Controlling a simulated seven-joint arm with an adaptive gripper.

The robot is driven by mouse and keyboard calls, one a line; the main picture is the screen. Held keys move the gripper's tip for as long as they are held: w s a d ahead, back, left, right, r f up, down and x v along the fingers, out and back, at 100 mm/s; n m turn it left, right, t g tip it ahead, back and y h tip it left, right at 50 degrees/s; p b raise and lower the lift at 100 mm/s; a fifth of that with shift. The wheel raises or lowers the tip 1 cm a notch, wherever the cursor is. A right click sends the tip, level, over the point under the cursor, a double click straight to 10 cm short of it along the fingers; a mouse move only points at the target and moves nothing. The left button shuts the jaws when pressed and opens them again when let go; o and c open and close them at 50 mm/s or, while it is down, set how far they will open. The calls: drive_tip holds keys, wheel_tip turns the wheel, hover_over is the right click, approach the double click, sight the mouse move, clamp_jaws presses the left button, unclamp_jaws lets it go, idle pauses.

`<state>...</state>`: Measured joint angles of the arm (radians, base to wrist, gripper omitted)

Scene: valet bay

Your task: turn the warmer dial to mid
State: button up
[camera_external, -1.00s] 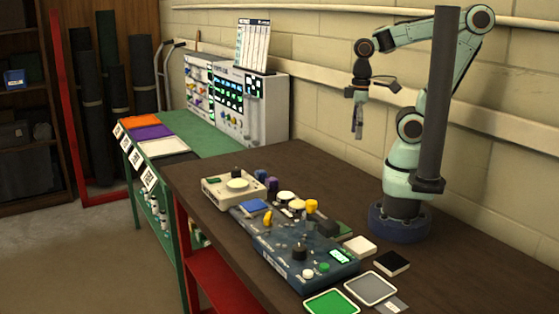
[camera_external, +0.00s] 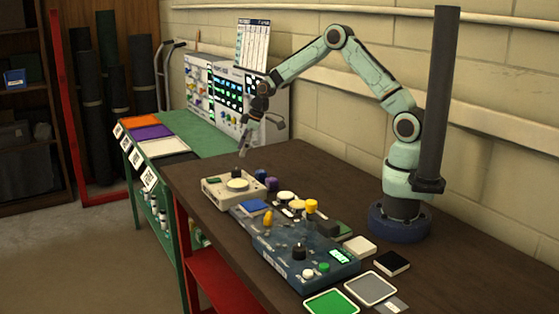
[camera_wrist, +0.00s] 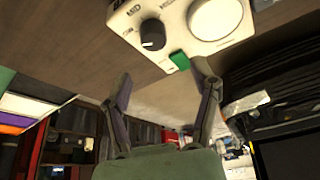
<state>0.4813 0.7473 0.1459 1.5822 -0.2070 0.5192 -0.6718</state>
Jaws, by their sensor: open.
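The warmer (camera_external: 213,197) is a beige box with a round white plate (camera_external: 238,184) on top, at the far end of the brown table. My gripper (camera_external: 242,151) hangs above the warmer's far side, fingers down. In the wrist view its fingers are spread apart and empty, with the dial beyond the fingertips. I cannot tell the exact gap.
A blue control panel (camera_external: 284,262) with knobs and buttons stands nearer on the table. Several small knobs and blocks sit beside it. A dark upright post (camera_external: 437,95) stands by my base. A green bench (camera_external: 205,142) with a pegged panel lies beyond. A small green piece (camera_wrist: 180,60) is at the warmer's edge.

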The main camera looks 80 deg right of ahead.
sight(236, 169)
drive_tip(key=x, duration=0.4)
drive_tip(key=d+x, duration=0.1)
drive_tip(key=x, duration=0.2)
drive_tip(key=shift+s+f, duration=0.1)
drive_tip(key=shift+s, duration=0.15)
clamp_jaws()
